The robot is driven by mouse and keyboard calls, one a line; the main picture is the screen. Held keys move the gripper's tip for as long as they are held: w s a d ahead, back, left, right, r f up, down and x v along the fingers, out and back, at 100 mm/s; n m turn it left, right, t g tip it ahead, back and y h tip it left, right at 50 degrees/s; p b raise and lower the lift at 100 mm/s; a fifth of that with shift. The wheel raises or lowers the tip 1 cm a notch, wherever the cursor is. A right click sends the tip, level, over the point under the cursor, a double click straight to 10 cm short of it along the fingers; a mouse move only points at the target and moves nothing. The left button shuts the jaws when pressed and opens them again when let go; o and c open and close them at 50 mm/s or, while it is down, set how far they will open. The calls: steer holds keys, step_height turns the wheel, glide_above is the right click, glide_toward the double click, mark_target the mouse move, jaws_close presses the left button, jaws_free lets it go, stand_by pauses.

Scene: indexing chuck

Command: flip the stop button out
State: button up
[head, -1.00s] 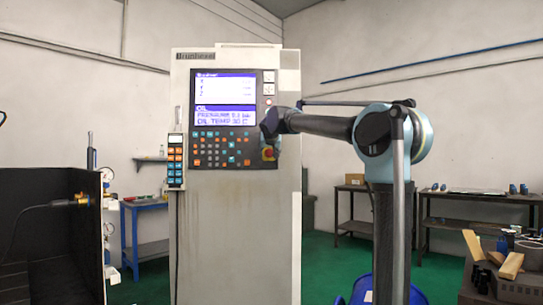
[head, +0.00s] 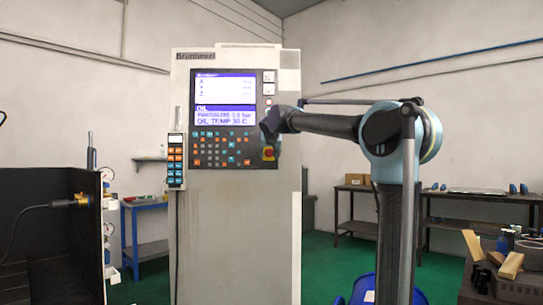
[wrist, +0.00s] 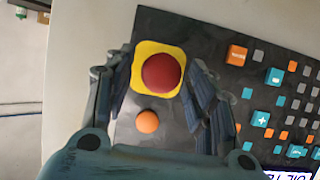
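The red stop button (wrist: 162,72) on its yellow square plate (wrist: 143,55) shows in the wrist view, between the two fingers of my gripper (wrist: 160,80). The fingers are apart, one on each side of the button; I cannot tell whether either touches it. In the head view the stop button (head: 268,153) sits at the lower right of the control panel (head: 222,158), just below my gripper (head: 268,126), whose fingers are not clear there.
An orange button (wrist: 147,122) lies beside the yellow plate. Several orange and teal keys (wrist: 274,76) are on the same panel. A pendant (head: 175,160) hangs on the cabinet's left side. A dark enclosure (head: 50,230) stands at far left.

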steer(key=shift+w, duration=0.1)
steer(key=v, duration=1.2)
steer(key=shift+f, duration=0.1)
stand_by(0.3)
